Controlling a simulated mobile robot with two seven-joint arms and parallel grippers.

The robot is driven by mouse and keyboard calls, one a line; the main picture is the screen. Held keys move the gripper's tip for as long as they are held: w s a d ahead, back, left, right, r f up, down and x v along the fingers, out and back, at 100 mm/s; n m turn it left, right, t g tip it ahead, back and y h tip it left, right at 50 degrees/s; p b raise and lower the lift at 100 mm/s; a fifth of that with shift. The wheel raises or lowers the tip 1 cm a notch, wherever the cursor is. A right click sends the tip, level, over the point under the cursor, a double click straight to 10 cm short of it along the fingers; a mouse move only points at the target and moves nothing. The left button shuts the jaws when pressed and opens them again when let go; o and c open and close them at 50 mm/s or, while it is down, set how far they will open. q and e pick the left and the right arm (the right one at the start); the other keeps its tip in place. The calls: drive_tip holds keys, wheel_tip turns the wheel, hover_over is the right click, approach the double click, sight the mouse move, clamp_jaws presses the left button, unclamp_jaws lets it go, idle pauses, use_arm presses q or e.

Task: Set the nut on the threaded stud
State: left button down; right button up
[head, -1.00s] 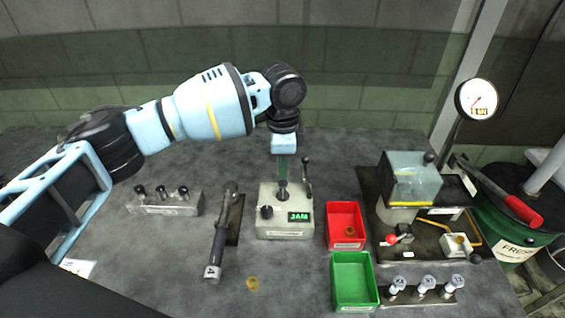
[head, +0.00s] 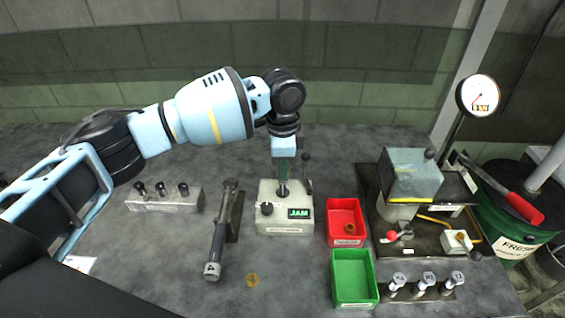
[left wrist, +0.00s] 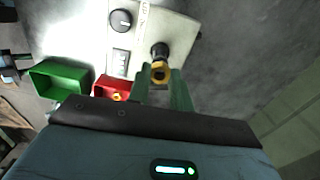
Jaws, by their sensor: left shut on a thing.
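My left gripper (head: 283,181) points down over the pale grey box (head: 270,227) with the JAM display. In the left wrist view its green fingers (left wrist: 162,82) are shut on a brass-coloured nut (left wrist: 161,71). In that view the nut appears close to the tip of the dark upright post (left wrist: 159,50) on the box, which looks like the stud. I cannot tell whether they touch. In the head view the post (head: 283,190) stands right below the fingertips, and the held nut is hard to make out. My right gripper is not in view.
A black lever (head: 306,172) rises beside the post. A red tray (head: 333,218) holding a brass part and a green tray (head: 338,275) stand to the right. Another brass ring (head: 252,280) lies on the table. A dark-handled tool (head: 218,245) lies left of the box.

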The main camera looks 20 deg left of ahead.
use_arm(q)
drive_tip(key=shift+f, duration=0.55)
drive_tip(key=c, duration=1.2)
unclamp_jaws()
drive_tip(key=shift+r, duration=3.95)
